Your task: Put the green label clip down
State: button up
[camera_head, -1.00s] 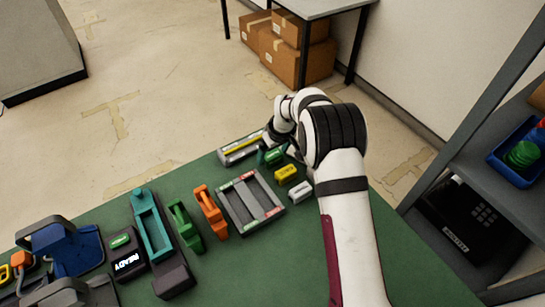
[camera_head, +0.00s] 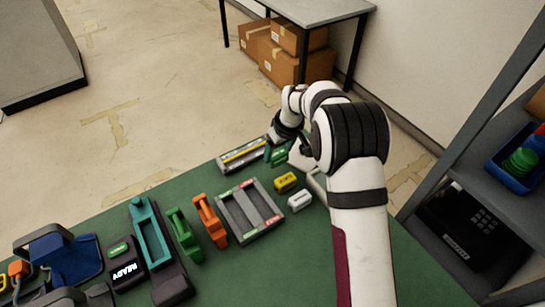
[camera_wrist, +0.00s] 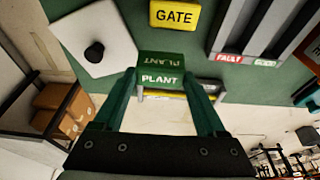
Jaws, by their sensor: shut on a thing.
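The green label clip reads PLANT and shows in the wrist view (camera_wrist: 160,76) between the fingers of my gripper (camera_wrist: 162,88). My gripper is shut on it. In the head view the green clip (camera_head: 279,157) is at the far right part of the green table, with my gripper (camera_head: 274,151) around it and partly hiding it. I cannot tell whether its underside touches the table.
A grey holder with a yellow strip (camera_head: 243,156) lies just left of the clip. A grey divided tray (camera_head: 227,222) is nearer. Orange (camera_head: 209,221) and green (camera_head: 184,234) holders stand left.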

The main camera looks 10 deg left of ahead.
jog(key=s+d+r, duration=0.1)
jog(key=d+r, duration=0.4)
jog(key=d, duration=0.4)
send_over(233, 158)
notch_tip(233, 158, down, 4)
jog(key=shift+d+r, duration=0.15)
jog(key=shift+r, duration=0.05)
jog(key=shift+a+f, duration=0.2)
jog(key=shift+f, duration=1.95)
jog(key=shift+f, duration=0.1)
jog(key=o, duration=1.3)
jog(key=shift+c, duration=0.2)
